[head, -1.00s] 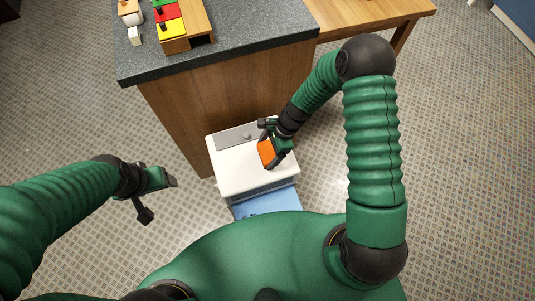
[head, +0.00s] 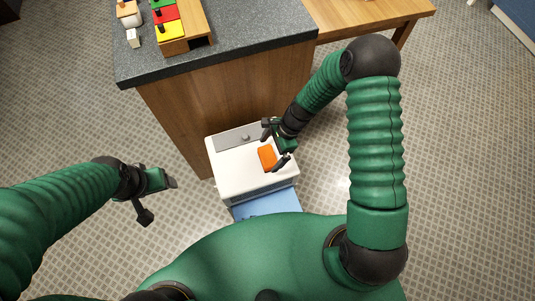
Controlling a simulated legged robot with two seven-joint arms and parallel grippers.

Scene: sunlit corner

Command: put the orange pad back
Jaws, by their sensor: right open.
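The orange pad (head: 267,157) lies on the white top of a small appliance (head: 232,174) that stands on the floor by the counter. My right gripper (head: 275,143) is open just at the right of the pad, with its fingers spread near the pad's upper and lower right edges. Whether a finger still touches the pad I cannot tell. My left gripper (head: 158,199) is open and empty, off to the left above the floor.
The appliance has a grey panel with a knob (head: 245,138) at its back and a blue part (head: 268,203) at its front. A dark-topped counter (head: 235,38) stands behind, bearing a wooden rack with coloured pads (head: 170,29). A wooden table (head: 365,17) adjoins it. Floor at the left is clear.

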